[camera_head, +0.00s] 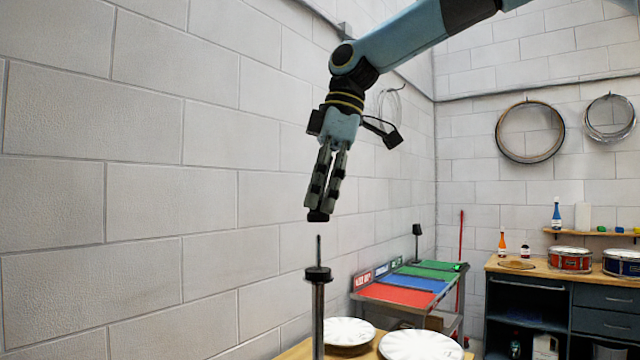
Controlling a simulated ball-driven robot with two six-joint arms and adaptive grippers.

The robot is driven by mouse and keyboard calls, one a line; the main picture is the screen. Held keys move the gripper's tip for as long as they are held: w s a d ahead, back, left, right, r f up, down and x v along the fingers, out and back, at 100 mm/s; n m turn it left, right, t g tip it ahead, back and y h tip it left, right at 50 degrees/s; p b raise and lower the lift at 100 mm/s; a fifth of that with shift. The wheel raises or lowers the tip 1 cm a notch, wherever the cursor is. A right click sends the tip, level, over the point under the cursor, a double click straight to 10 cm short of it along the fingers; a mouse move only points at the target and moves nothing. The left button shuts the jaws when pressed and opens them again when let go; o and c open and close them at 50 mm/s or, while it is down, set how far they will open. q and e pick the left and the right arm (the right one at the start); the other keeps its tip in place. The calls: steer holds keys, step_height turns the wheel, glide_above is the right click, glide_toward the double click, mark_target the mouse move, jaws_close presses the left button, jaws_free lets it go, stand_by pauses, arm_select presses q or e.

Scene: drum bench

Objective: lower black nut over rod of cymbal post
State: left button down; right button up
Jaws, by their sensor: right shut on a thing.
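The cymbal post (318,315) stands upright at the lower middle, with a dark collar near its top and a thin bare rod (319,249) rising from it. My right gripper (321,206) comes down from the upper right and points downward above the rod. It is shut on the black nut (318,215), which shows as a small dark piece at the fingertips. The nut is just above the rod's tip, with a clear gap between them. The fingers hide part of the nut. My left gripper is not in view.
Two white plate-like discs (421,346) lie on the wooden bench to the right of the post. A table with red, blue and green panels (395,295) stands behind. A cabinet with drums (570,259) is at the right. The space left of the post is clear to the wall.

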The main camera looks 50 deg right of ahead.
steer(key=shift+f, duration=0.95)
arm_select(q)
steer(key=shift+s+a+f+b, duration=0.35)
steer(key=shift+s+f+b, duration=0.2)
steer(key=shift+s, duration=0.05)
arm_select(e)
steer(key=shift+f, duration=2.45)
steer(key=o, duration=1)
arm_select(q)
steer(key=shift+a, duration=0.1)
arm_select(e)
steer(key=v, duration=1.2)
